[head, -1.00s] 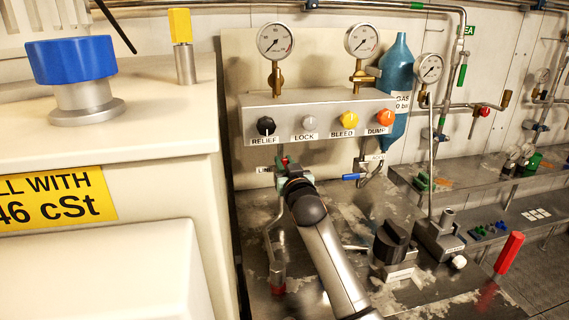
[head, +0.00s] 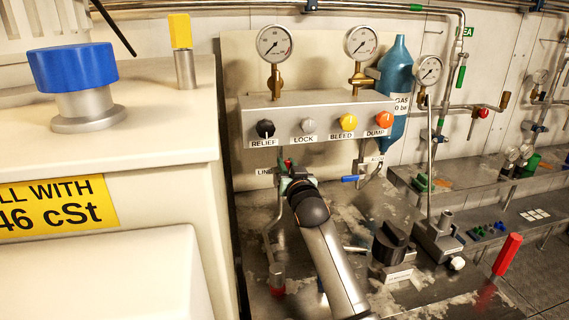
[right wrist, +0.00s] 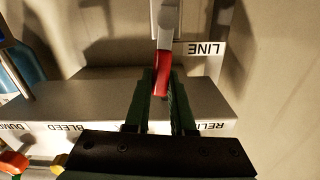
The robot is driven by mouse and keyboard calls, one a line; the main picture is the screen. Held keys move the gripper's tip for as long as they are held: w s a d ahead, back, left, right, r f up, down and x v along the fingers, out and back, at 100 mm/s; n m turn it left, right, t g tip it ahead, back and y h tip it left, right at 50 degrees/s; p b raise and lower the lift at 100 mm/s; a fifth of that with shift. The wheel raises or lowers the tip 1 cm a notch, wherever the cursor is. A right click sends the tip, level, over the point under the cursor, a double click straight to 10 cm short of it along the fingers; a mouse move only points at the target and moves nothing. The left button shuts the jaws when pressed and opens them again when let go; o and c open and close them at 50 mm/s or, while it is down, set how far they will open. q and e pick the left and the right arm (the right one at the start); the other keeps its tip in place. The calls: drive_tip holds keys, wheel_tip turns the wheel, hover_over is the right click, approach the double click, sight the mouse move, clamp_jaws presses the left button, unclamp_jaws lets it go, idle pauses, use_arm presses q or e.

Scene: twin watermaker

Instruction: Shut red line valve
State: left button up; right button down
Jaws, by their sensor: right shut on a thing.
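The red line valve handle (right wrist: 163,64) shows in the right wrist view as a red grip on a pale grey lever, beside the upside-down LINE label (right wrist: 207,48). My right gripper (right wrist: 160,90) has its two green fingers closed around the end of the red grip. In the head view my right gripper (head: 286,172) is under the left end of the grey valve panel, near the partly covered LINE label (head: 264,171). My own wrist hides most of the valve there. My left gripper is not in view.
The grey panel (head: 318,113) with RELIEF, LOCK, BLEED and DUMP knobs overhangs my right gripper. A blue-handled lever (head: 352,178) is close on its right. A cream tank (head: 165,130) stands on the left. A black knob (head: 391,240) sits on the bench at right.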

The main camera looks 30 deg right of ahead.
drive_tip(key=shift+s+d+m+p, duration=0.1)
drive_tip(key=shift+d+m+p, duration=0.35)
drive_tip(key=shift+m, duration=0.45)
use_arm(q)
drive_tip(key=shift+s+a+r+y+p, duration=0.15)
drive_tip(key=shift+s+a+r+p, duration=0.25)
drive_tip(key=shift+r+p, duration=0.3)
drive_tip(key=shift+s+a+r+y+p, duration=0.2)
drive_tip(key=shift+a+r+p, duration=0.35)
drive_tip(key=shift+p, duration=0.2)
use_arm(e)
drive_tip(key=s+d+f+m, duration=0.1)
drive_tip(key=d+f+m, duration=0.3)
drive_tip(key=m, duration=1)
drive_tip(key=shift+s+d+f+m, duration=0.15)
drive_tip(key=shift+d+f+m, duration=0.2)
drive_tip(key=shift+f, duration=0.9)
drive_tip(key=c, duration=0.8)
unclamp_jaws()
drive_tip(key=shift+o, duration=0.2)
